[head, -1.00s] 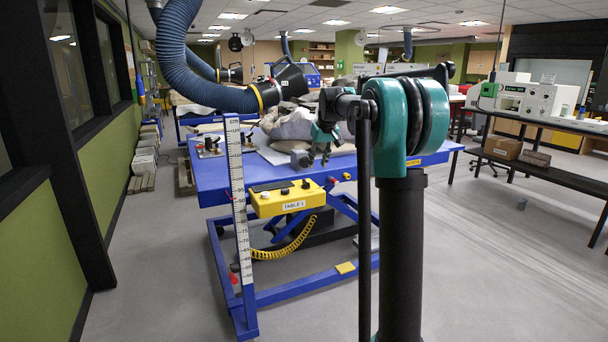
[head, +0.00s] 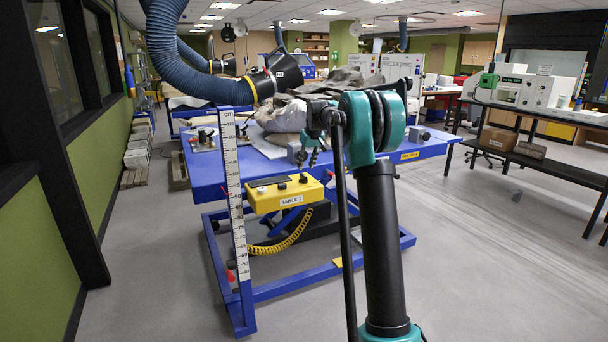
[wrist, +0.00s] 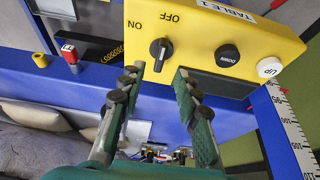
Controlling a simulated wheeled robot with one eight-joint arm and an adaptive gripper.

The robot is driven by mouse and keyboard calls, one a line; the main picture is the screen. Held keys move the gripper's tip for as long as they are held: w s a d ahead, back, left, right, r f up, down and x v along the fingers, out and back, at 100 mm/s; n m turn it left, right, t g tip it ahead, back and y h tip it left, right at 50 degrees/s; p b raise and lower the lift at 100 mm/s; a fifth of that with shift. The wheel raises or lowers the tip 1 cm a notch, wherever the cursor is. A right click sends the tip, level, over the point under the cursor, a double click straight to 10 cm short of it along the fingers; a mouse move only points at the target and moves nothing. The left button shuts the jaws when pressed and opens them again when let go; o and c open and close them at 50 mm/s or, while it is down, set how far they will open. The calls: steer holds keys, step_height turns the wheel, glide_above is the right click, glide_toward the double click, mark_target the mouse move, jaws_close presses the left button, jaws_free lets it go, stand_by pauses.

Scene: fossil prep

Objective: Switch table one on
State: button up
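The yellow control box (head: 287,194) labelled TABLE 1 hangs at the front edge of the blue table (head: 215,172). In the wrist view the box (wrist: 220,30) appears upside down, with a black rotary switch (wrist: 161,50), ON and OFF marks, a black DOWN button (wrist: 228,55), a white UP button (wrist: 270,67) and a dark display (wrist: 215,84). The switch handle appears lined up with OFF. My gripper (wrist: 157,72) is open and empty, its fingertips either side of the switch in the picture; contact cannot be told. In the head view my gripper (head: 308,158) is above the box.
A white measuring scale (head: 232,185) stands at the table's left front corner. A wrapped fossil (head: 285,115) lies on the table under a blue extraction hose (head: 180,50). A yellow coiled cable (head: 285,242) hangs below the box.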

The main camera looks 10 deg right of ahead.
mark_target(304, 175)
steer(key=x, duration=0.6)
steer(key=shift+r, duration=0.1)
jaws_close()
